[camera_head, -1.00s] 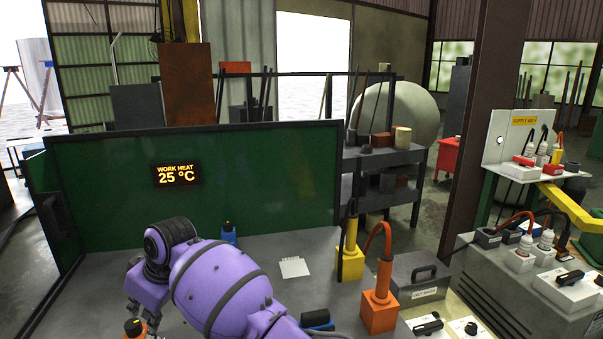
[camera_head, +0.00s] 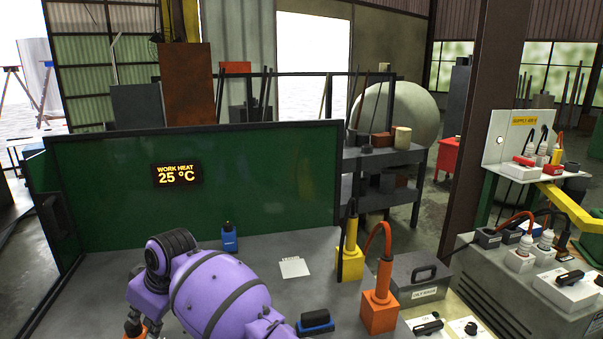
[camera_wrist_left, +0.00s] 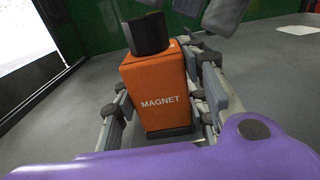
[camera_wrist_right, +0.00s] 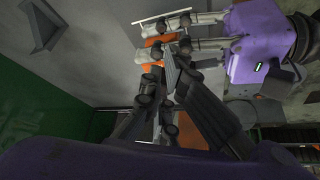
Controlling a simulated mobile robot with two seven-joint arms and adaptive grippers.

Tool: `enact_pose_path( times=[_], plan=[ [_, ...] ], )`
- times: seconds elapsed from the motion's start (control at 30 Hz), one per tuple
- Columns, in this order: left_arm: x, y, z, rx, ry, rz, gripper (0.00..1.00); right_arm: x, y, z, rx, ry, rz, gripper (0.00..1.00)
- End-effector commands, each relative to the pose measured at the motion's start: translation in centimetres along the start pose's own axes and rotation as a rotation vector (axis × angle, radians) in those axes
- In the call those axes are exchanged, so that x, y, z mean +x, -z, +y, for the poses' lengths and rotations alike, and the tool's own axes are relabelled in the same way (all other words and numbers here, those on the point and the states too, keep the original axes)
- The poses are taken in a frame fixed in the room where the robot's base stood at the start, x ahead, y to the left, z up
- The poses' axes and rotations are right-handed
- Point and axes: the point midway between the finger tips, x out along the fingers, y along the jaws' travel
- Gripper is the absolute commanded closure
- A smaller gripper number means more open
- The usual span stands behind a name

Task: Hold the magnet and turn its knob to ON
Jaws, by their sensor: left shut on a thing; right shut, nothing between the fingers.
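The orange magnet (camera_wrist_left: 160,92), lettered MAGNET, stands upright in the left wrist view with its black round knob (camera_wrist_left: 148,34) on top. My left gripper (camera_wrist_left: 164,108) is shut on its sides. My right gripper (camera_wrist_right: 168,78) is shut and empty. Its grey fingers show close above and right of the knob in the left wrist view; I cannot tell whether they touch it. In the head view my right gripper (camera_head: 138,316) hangs over the magnet (camera_head: 132,336), which is mostly hidden at the bottom edge. The knob's ON mark cannot be read.
A green panel (camera_head: 110,220) with a 25 °C display stands behind the grey bench.

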Motion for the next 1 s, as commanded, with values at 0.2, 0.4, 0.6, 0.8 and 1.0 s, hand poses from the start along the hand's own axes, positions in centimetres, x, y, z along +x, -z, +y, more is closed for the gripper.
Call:
enact_pose_path(
  times=[0.2,0.4,0.6,0.8,1.0],
  plan=[
    [0.02,-0.06,0.06,0.0,-0.001,-0.001,1.0,0.13,0.22,-0.04,0.0,0.0,0.0,1.0],
    [0.02,-0.06,0.06,0.0,-0.001,-0.001,1.0,0.24,0.42,-0.08,0.0,0.0,0.0,1.0],
    [0.02,-0.06,0.06,0.0,-0.001,-0.001,1.0,0.35,0.63,-0.14,0.0,0.0,-0.001,1.0],
    [0.02,-0.07,0.01,0.0,0.0,-0.001,1.0,0.44,0.8,-0.23,0.0,0.0,0.0,1.0],
    [0.02,-0.07,-0.07,0.001,0.001,-0.001,1.0,0.45,0.86,-0.33,-0.001,0.001,0.001,1.0]
  ],
)
